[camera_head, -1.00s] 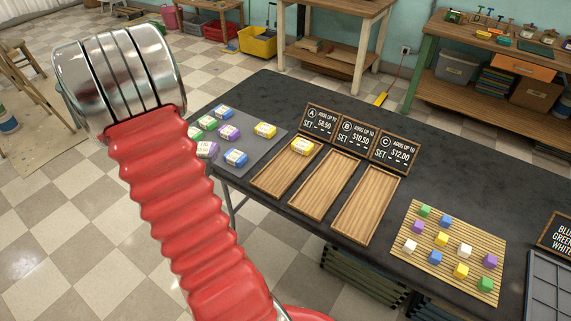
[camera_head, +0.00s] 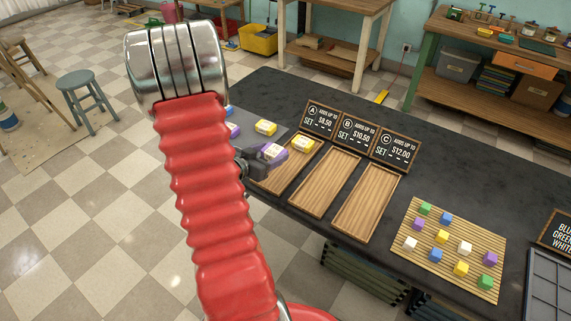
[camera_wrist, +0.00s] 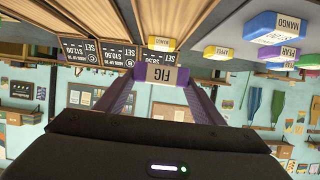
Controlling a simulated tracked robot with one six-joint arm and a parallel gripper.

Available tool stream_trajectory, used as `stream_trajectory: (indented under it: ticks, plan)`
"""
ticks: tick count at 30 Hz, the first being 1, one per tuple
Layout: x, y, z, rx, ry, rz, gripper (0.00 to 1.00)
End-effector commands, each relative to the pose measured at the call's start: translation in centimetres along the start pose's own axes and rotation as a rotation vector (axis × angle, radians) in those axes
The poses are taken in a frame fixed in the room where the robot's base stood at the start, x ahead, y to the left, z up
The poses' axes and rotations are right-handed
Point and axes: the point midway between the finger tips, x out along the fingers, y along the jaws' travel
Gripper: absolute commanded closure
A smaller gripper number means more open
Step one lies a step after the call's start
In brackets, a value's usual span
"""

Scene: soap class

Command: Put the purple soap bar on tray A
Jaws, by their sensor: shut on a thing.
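My gripper (camera_head: 262,159) is shut on a purple soap bar (camera_head: 273,152), held over the upper-left part of tray A (camera_head: 277,181) in the head view. In the wrist view, which is upside down, the bar (camera_wrist: 161,75) reads FIG and sits between the two fingers. Tray A is a wooden tray in front of sign A (camera_head: 320,118). A yellow soap bar (camera_head: 303,145) lies at its far end, just right of the held bar. The gap under the held bar cannot be judged.
Tray B (camera_head: 325,184) and tray C (camera_head: 366,204) stand to the right. A yellow bar (camera_head: 265,127) and a partly hidden purple bar (camera_head: 233,130) lie on the grey mat at left. A slatted mat with colored cubes (camera_head: 428,275) lies further right.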

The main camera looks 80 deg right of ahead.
Motion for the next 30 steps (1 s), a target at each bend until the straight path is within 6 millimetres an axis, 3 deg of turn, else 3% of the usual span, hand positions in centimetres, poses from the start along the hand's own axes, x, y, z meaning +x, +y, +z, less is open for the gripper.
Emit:
stream_trajectory:
  ticks: [15, 30]
  plan:
    - [2.0, 0.0, 4.9, -0.003, 0.0, 0.0, 0.63]
    - [2.3, 0.0, 5.5, -0.001, 0.0, 0.0, 0.63]
